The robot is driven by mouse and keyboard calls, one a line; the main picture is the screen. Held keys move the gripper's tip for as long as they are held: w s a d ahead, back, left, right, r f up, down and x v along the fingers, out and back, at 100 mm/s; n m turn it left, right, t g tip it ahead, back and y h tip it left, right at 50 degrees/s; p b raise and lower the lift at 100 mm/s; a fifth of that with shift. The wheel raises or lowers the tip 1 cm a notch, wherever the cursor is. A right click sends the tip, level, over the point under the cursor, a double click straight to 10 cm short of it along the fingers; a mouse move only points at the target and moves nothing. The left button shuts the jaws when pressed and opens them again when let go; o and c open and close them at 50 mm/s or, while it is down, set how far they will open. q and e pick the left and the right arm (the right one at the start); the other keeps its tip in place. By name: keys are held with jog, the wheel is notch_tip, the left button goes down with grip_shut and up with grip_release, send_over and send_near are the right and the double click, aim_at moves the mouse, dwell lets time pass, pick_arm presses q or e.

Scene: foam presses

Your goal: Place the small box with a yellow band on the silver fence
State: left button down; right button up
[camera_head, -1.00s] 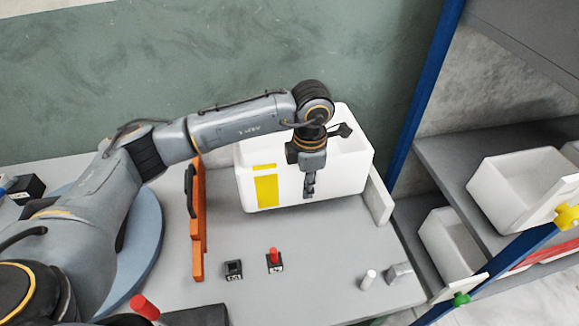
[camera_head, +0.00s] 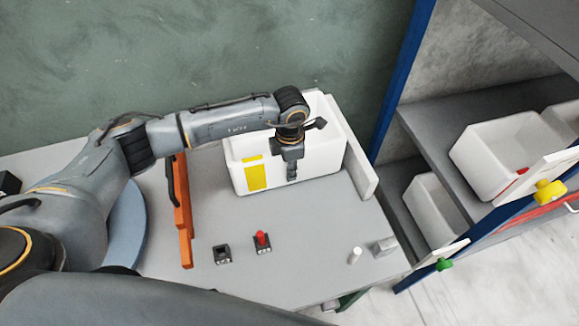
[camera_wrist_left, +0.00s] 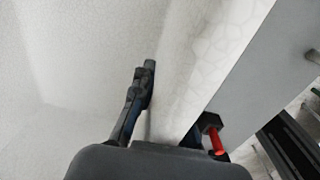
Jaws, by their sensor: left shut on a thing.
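The white open-topped box (camera_head: 322,163) with a yellow band (camera_head: 256,178) on its front stands on the grey table, near the wall. My left gripper (camera_head: 291,174) is at the box's front wall and is shut on that wall. In the left wrist view one dark finger (camera_wrist_left: 143,85) lies against the inner side of the white wall (camera_wrist_left: 190,70); the other finger is mostly hidden. A pale grey upright panel (camera_head: 360,170) stands at the right of the box. I cannot tell whether this is the silver fence. My right gripper is out of view.
An orange upright frame (camera_head: 183,215) stands left of the box. A black block (camera_head: 222,254), a red button (camera_head: 261,239) and a small white cylinder (camera_head: 355,256) are at the front. White bins (camera_head: 500,160) sit on the shelf rack at the right. The middle of the table is clear.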

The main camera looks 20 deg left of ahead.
pick_arm(q)
jog(key=shift+f, duration=0.35)
jog(key=c, duration=1.3)
grip_release()
jog(key=shift+c, duration=0.2)
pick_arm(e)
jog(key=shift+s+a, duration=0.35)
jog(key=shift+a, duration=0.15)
pick_arm(q)
jog(key=shift+r, duration=0.25)
jog(key=shift+r+b, duration=0.3)
jog(key=shift+r, duration=0.05)
notch_tip(320, 180, up, 10)
jog(key=b, duration=0.3)
jog(key=shift+r, duration=0.55)
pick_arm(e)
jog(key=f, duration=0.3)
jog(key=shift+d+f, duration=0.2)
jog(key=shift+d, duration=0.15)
